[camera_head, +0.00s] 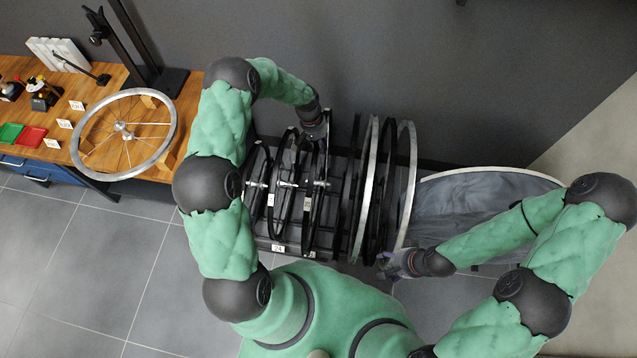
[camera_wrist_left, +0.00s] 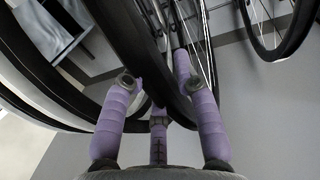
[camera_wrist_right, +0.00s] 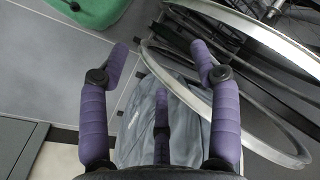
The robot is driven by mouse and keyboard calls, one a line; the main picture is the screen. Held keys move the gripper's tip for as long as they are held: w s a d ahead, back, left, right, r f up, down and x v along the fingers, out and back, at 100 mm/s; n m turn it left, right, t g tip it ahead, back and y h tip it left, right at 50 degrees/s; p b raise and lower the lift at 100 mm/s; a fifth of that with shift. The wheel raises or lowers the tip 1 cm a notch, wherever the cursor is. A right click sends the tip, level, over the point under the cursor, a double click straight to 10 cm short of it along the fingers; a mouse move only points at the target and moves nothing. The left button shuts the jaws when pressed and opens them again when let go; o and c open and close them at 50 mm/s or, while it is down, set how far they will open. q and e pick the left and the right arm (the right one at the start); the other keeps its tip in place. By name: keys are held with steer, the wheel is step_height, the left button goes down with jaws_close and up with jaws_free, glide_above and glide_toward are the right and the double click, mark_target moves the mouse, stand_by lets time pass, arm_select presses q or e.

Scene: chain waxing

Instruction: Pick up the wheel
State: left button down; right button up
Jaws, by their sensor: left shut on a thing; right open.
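Several upright wheels stand in a dark rack in the middle of the head view. My left gripper (camera_head: 316,128) reaches down to the far side of one black wheel (camera_head: 322,205). In the left wrist view its purple fingers (camera_wrist_left: 154,72) are closed around the black rim of this wheel (camera_wrist_left: 138,45). My right gripper (camera_head: 388,264) is open and empty by the near edge of the wheel with a silver rim (camera_head: 407,185). In the right wrist view its fingers (camera_wrist_right: 159,48) are apart, and silver rims (camera_wrist_right: 265,38) lie to their right.
Another silver wheel (camera_head: 168,145) lies on the wooden workbench (camera_head: 190,110) at the left. Red (camera_head: 31,136) and green (camera_head: 11,133) trays and small tools sit on that bench. A grey fabric-lined bin (camera_head: 465,200) stands right of the rack. Tiled floor is clear at the lower left.

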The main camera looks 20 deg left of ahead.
arm_select(q)
steer(key=shift+r, duration=0.15)
steer(key=shift+w+r, duration=0.1)
steer(key=shift+r, duration=0.05)
step_height(320, 180, up, 34)
steer(key=p, duration=1.7)
